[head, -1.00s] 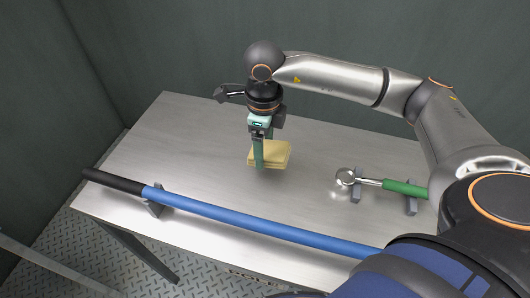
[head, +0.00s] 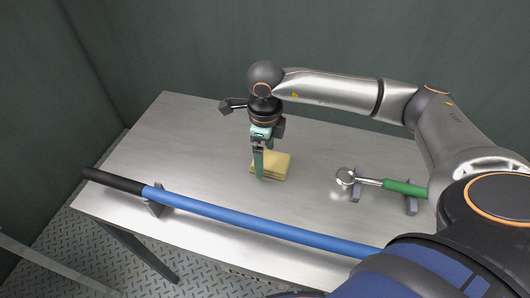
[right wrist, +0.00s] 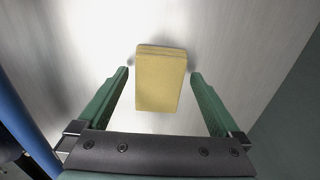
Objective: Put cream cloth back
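The cream cloth (head: 276,163) is a folded, yellowish-cream pad lying on the metal table. In the right wrist view the cloth (right wrist: 160,82) lies ahead of and between the two green fingers, with a gap on each side. My right gripper (head: 259,176) points down over the near-left part of the cloth in the head view, and one finger hides part of it. In the right wrist view the right gripper (right wrist: 160,78) is open and empty. My left gripper does not show in either view.
The metal table (head: 180,130) is clear to the left. A blue pole with a black grip (head: 250,219) rests on grey holders along the near edge. To the right, a green-handled tool with a shiny round head (head: 392,185) lies on grey holders. Walls stand behind.

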